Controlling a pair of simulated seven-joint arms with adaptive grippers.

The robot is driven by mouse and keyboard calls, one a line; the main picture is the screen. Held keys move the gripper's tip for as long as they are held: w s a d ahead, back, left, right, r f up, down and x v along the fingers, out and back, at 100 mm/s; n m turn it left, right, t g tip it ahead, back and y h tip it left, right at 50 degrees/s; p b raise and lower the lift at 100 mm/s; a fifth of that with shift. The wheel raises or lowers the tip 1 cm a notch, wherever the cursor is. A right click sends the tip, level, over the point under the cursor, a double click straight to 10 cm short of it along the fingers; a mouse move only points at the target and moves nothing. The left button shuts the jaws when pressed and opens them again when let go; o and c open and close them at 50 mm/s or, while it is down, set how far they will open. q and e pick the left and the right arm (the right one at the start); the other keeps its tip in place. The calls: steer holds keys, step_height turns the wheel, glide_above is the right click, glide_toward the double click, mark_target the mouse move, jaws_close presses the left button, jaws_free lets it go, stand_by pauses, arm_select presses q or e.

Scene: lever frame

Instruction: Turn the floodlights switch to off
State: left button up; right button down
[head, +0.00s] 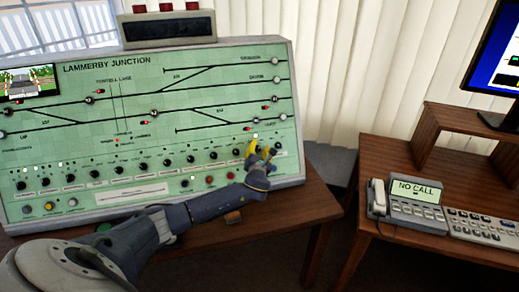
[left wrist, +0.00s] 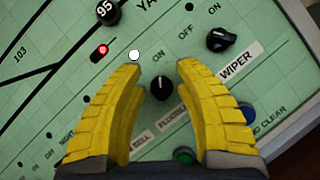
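The switch panel (head: 150,190) is a green sloped board with a row of black rotary knobs. My left gripper (head: 258,152) is at the right end of that row. In the left wrist view its yellow fingers (left wrist: 160,92) are spread on either side of a black knob (left wrist: 161,88), with green panel visible between each finger and the knob. A partly covered label by this knob seems to begin "FLOOD". Contact is not visible. My right gripper is out of view.
The WIPER knob (left wrist: 221,40) sits close to the right finger. A blue button (left wrist: 248,113) and a green button (left wrist: 183,155) lie near the fingers. A side desk (head: 400,170) with a phone (head: 377,198) stands right, across a gap.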

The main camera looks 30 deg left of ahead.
arm_select(q)
steer(key=shift+o, duration=0.2)
jaws_close()
stand_by(0.5)
steer(key=n+y, duration=0.1)
steer(key=n, duration=0.2)
steer(key=shift+g+y, duration=0.4)
steer(key=n+g+y, duration=0.1)
steer(key=n, duration=0.2)
steer(key=n+g+y, duration=0.1)
steer(key=n+y, duration=0.1)
steer(key=n, duration=0.1)
steer(key=n+g+y, duration=0.1)
steer(key=n, duration=0.1)
steer(key=n+g+y, duration=0.1)
steer(key=n, duration=0.2)
steer(key=shift+s+a, duration=0.1)
steer(key=shift+a, duration=0.05)
steer(key=shift+s+a+n+g+y, duration=0.1)
steer(key=shift+n+g+y, duration=0.1)
steer(key=shift+n+g, duration=0.9)
steer(key=shift+n+g+y, duration=0.2)
steer(key=shift+n+g, duration=0.4)
steer(key=shift+n, duration=0.9)
